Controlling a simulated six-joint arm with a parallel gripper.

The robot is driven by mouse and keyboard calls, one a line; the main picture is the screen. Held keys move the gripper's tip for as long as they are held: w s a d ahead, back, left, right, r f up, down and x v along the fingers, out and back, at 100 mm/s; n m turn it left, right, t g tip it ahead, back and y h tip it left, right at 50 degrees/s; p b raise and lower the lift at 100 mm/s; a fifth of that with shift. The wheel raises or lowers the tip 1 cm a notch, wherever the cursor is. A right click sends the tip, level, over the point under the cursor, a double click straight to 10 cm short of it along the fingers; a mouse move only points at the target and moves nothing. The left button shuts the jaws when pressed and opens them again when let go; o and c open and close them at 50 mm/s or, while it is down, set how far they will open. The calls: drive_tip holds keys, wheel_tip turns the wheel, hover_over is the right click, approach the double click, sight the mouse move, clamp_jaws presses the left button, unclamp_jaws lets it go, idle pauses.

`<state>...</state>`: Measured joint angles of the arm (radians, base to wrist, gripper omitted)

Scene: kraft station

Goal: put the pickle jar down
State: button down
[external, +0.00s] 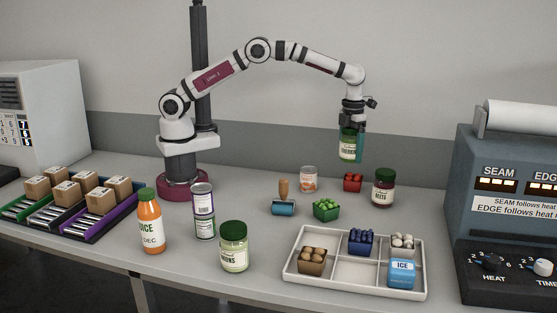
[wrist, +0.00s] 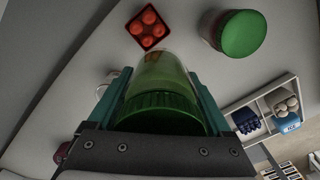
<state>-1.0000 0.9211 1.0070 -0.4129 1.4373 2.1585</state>
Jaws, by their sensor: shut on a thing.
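The pickle jar (external: 347,147), a green-lidded glass jar with greenish contents and a pale label, hangs upright in my gripper (external: 351,143), in the air above the back of the table. In the wrist view the jar (wrist: 160,75) sits between the teal fingers of my gripper (wrist: 160,100), its green lid closest to the palm. The fingers are shut on it. Its base is clear of the table in the external view.
A divided white tray (external: 352,287), another green-lidded jar (external: 233,252) and a juice bottle (external: 151,225) stand in front.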

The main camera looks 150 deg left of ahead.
hover_over(353, 176)
wheel_tip(353, 176, down, 3)
drive_tip(key=shift+w+r, duration=0.1)
drive_tip(key=shift+w, duration=0.05)
drive_tip(key=shift+f, duration=2.1)
drive_tip(key=shift+f, duration=0.1)
